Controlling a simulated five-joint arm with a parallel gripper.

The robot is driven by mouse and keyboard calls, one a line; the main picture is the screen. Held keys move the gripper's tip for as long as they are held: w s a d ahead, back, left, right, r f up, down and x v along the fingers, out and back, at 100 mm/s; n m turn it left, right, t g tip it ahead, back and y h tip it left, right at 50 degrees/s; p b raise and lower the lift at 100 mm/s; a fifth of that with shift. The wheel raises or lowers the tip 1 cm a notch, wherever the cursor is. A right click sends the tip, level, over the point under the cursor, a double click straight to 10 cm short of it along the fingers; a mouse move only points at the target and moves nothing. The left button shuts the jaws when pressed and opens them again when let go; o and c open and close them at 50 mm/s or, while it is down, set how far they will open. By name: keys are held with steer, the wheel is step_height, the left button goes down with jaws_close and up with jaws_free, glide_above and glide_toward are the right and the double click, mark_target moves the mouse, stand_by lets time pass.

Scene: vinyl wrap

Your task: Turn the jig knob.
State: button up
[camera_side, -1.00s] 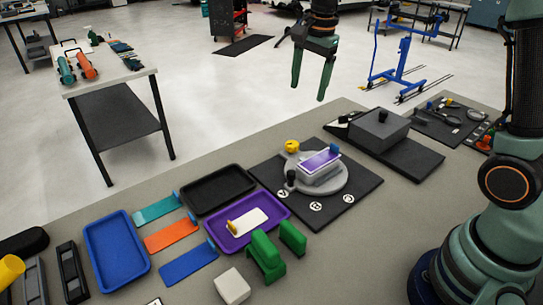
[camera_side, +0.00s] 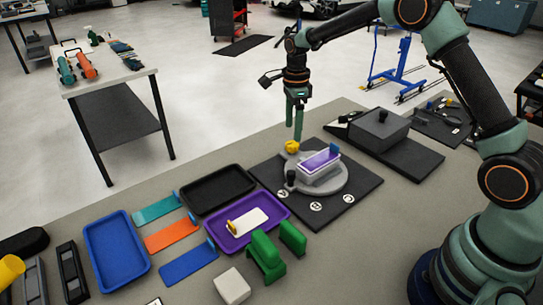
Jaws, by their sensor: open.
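The jig is a round grey turntable (camera_side: 334,184) on a black board (camera_side: 362,190) with white lettered marks along its front. A grey block with a purple top (camera_side: 319,161) sits on it. A yellow knob (camera_side: 292,147) is at the turntable's back left edge, a black knob (camera_side: 290,176) at its front left, and a small blue piece (camera_side: 334,149) behind the block. Which one is the jig knob is not clear. My gripper (camera_side: 295,128) points down just above the yellow knob, open and empty. Its two green fingers partly overlap in this view; contact with the knob cannot be told.
A grey box with a black knob (camera_side: 382,134) stands right of the jig. A purple tray (camera_side: 216,239) with a white card, a black tray (camera_side: 218,188), a blue tray (camera_side: 117,255) and green blocks (camera_side: 266,255) lie to the left and front. My arm reaches in from the right.

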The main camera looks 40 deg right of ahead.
mark_target(292, 144)
steer(key=shift+f, duration=2.5)
jaws_close()
